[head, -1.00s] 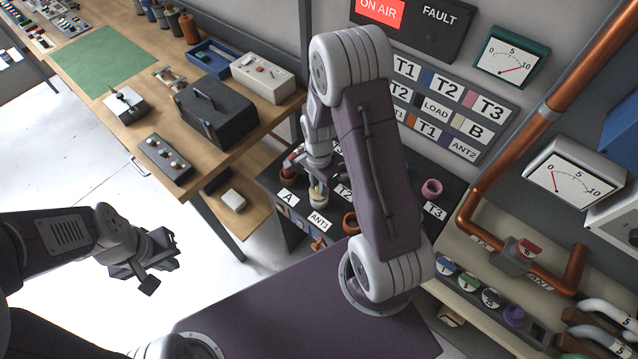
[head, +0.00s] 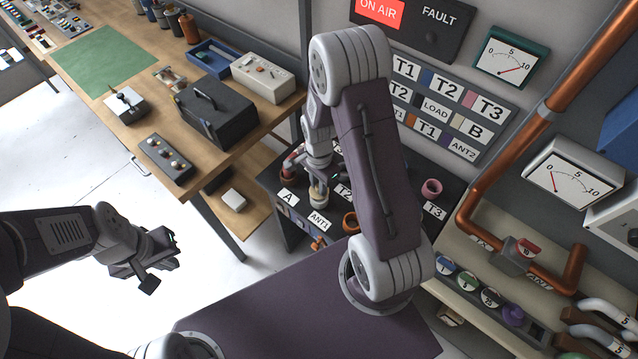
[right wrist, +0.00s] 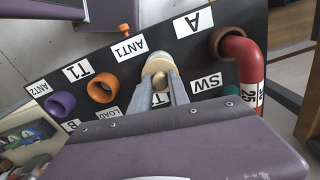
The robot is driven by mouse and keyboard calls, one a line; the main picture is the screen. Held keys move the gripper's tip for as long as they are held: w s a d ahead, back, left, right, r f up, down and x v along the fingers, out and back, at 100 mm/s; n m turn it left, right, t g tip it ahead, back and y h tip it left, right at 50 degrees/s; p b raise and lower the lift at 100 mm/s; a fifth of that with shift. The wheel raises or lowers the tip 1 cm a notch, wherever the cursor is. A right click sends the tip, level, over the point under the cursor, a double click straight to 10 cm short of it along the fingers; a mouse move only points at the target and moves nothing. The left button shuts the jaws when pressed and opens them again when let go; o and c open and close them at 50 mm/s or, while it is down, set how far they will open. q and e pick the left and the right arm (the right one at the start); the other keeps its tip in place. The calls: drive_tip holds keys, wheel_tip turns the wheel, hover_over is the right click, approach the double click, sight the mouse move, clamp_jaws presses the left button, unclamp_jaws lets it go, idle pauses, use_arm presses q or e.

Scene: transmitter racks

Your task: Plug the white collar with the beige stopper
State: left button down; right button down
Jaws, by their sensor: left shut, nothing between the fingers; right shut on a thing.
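The white collar (head: 318,195) stands on the dark panel near the label ANT1. It also shows in the right wrist view (right wrist: 154,66), between the labels A and ANT1. My right gripper (head: 318,181) is at the collar. In the right wrist view its two fingers (right wrist: 160,88) are shut on the beige stopper (right wrist: 160,82), which is at the collar's mouth. The fingers hide part of both, and I cannot tell how deep the stopper sits. My left gripper (head: 152,278) is shut and empty, over the floor at the left.
Beside the collar, the panel carries an orange ring (right wrist: 100,91), a purple ring (right wrist: 60,103) and a red elbow pipe (right wrist: 244,62) at a brown collar. A small orange piece (right wrist: 124,29) is at the panel's edge. The wooden bench (head: 225,150) stands to the left.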

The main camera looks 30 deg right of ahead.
drive_tip(key=shift+f+b, duration=1)
drive_tip(key=shift+f, duration=0.35)
drive_tip(key=c, duration=1.2)
unclamp_jaws()
drive_tip(key=shift+o, duration=0.2)
wheel_tip(320, 180, up, 9)
drive_tip(key=shift+r, duration=0.1)
